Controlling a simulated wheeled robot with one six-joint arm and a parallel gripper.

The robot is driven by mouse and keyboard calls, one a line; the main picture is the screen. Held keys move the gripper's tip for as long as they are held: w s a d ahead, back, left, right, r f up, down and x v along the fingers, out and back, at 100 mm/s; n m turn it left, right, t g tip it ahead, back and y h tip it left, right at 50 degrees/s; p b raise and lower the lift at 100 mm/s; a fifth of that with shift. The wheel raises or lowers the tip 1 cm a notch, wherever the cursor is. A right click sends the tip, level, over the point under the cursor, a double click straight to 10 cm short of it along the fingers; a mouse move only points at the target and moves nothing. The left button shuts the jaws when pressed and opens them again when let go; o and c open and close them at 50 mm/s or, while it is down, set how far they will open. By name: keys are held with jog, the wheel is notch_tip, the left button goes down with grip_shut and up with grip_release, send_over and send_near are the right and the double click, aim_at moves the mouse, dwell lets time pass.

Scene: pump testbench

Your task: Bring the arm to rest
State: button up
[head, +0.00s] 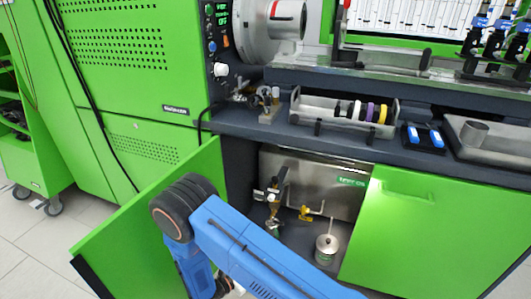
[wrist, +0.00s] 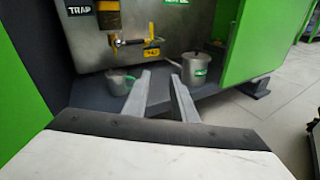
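My gripper (wrist: 161,74) is open in the wrist view, its two grey fingers apart with nothing between them. It points into the open cabinet (wrist: 85,95) under the bench. A small grey cup (wrist: 120,81) stands beside the left finger, and a metal can (wrist: 195,66) with a green label stands behind the right finger. I cannot tell whether the fingers touch either. In the head view my blue arm (head: 255,255) reaches down in front of the cabinet, and the gripper is mostly hidden at the bottom edge.
The green left door (head: 150,215) stands open beside my arm; a green panel (head: 425,235) is at right. The bench holds a tray of rings (head: 340,120).

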jog(key=s+d+r+m+g+y, duration=0.1)
jog(key=d+r+m+g, duration=0.55)
jog(key=d+r, duration=0.6)
jog(key=s+d+r+m+g+y, duration=0.1)
jog(key=d+r+m+g, duration=0.55)
jog(key=r, duration=0.95)
jog(key=s+d+r+m+t+y, duration=0.3)
jog(key=s+d+r+m+y, duration=0.2)
jog(key=s+r, duration=0.4)
jog(key=s+d+r+m+t+y, duration=0.3)
jog(key=s+d+r+m+y, duration=0.2)
jog(key=s, duration=0.8)
jog(key=shift+d+r+m, duration=0.9)
jog(key=shift+d+r, duration=0.55)
jog(key=shift+r, duration=0.45)
